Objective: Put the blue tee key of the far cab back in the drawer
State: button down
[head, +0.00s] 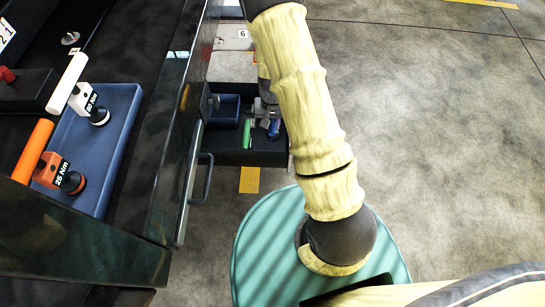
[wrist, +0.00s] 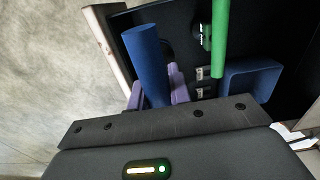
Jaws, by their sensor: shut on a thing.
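My gripper (wrist: 158,92) is shut on the blue tee key (wrist: 148,58), whose thick blue bar stands between the two purple fingers. The key also shows in the head view (head: 274,128), just below my gripper (head: 266,108). Its lower end is hidden. The key is over or in the dark open drawer (head: 240,157), near the drawer's right side. I cannot tell whether it touches the drawer floor. A green-handled tool (wrist: 221,38) is in the drawer beside it, and it shows in the head view (head: 247,134).
A blue open box (wrist: 262,68) sits in the drawer, also seen in the head view (head: 226,110). White labels (wrist: 202,74) mark the drawer floor. On the trolley top, a blue tray (head: 118,118) holds white and orange torque tools. Floor to the right is clear.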

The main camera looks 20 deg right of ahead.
aim_at(272, 139)
jog(key=shift+f, duration=0.25)
jog(key=shift+f+b, duration=1.5)
jog(key=shift+f, duration=1)
jog(key=shift+f, duration=0.1)
notch_tip(272, 139, down, 5)
jog(key=b, duration=0.3)
jog(key=c, duration=1.3)
grip_release()
notch_tip(272, 139, up, 12)
jog(key=p, duration=0.6)
